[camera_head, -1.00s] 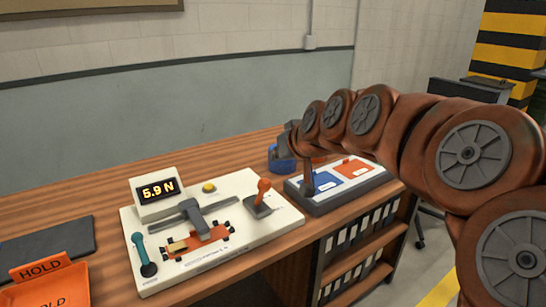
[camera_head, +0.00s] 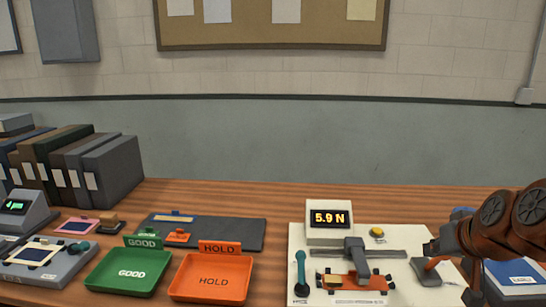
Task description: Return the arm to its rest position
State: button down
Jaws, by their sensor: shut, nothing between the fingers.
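My brown arm with grey joint discs (camera_head: 505,215) enters at the right edge of the head view. Its dark gripper (camera_head: 432,248) is at the arm's left end, shut and empty. It appears just above and behind the orange-handled lever (camera_head: 435,263) on the white tester (camera_head: 300,247). Whether it touches anything cannot be told. The tester's display (camera_head: 330,218) reads 5.9 N.
A green GOOD tray (camera_head: 130,290) and an orange HOLD tray (camera_head: 210,292) stand left of the tester. A grey mat (camera_head: 240,233) lies behind them. Binders (camera_head: 110,172) and a grey device (camera_head: 50,275) are farther left. A box with a blue panel (camera_head: 515,270) is partly behind my arm.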

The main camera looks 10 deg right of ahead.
jog(key=s+a+f+n+g+y, duration=0.1)
jog(key=s+a+f+g, duration=0.3)
jog(key=s+a+f, duration=0.4)
jog(key=s+a+f+n+g+y, duration=0.15)
jog(key=s+a+f+g, duration=0.3)
jog(key=a, duration=0.45)
jog(key=s+a+f+g+h, duration=0.2)
jog(key=s+f+g, duration=0.1)
jog(key=s, duration=0.6)
notch_tip(320, 180, up, 19)
jog(key=t+p, duration=0.1)
jog(key=p, duration=1.7)
jog(key=shift+a+n, duration=0.15)
jog(key=shift+n, duration=0.3)
